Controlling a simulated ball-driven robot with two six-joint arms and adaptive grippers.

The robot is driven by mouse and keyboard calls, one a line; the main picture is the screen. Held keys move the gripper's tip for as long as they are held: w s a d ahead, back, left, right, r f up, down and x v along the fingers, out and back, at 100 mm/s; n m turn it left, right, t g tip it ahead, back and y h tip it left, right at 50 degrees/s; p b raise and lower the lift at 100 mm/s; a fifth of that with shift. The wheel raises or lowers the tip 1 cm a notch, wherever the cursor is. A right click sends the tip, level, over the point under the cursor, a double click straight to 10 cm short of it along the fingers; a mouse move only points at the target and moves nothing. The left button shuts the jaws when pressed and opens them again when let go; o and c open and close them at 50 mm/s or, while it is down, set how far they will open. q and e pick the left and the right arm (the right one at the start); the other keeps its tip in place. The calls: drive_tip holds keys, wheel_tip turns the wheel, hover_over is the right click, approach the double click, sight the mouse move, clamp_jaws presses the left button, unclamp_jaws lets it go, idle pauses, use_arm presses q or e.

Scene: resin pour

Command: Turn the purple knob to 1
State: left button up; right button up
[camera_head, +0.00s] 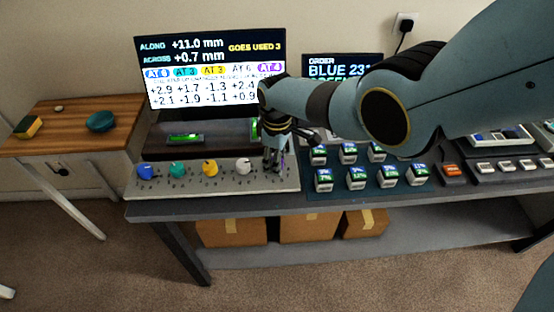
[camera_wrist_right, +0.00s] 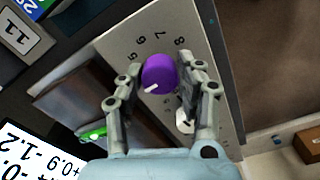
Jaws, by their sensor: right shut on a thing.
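The purple knob (camera_wrist_right: 159,74) sits on the pale knob panel (camera_wrist_right: 133,28), at the panel's right end in the head view. Its white pointer mark shows at its lower left in the right wrist view, and several printed numbers ring it. My right gripper (camera_wrist_right: 157,80) is shut on the purple knob, one finger on each side. In the head view my right gripper (camera_head: 275,165) reaches down over the panel's right end and hides most of the knob. The screen (camera_head: 205,65) shows AT 4 in a purple label. My left gripper is not in view.
Blue (camera_head: 145,172), teal (camera_head: 177,170), yellow (camera_head: 210,168) and white (camera_head: 243,165) knobs stand in a row left of my right gripper. A green level vial (camera_head: 185,138) lies behind the knobs.

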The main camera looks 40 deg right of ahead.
drive_tip(key=n, duration=0.5)
drive_tip(key=shift+n, duration=0.3)
drive_tip(key=n, duration=1)
drive_tip(key=shift+n, duration=0.4)
drive_tip(key=n, duration=0.5)
drive_tip(key=shift+w+n, duration=0.1)
drive_tip(key=shift+n, duration=0.3)
drive_tip(key=o, duration=1.1)
drive_tip(key=shift+o, duration=0.2)
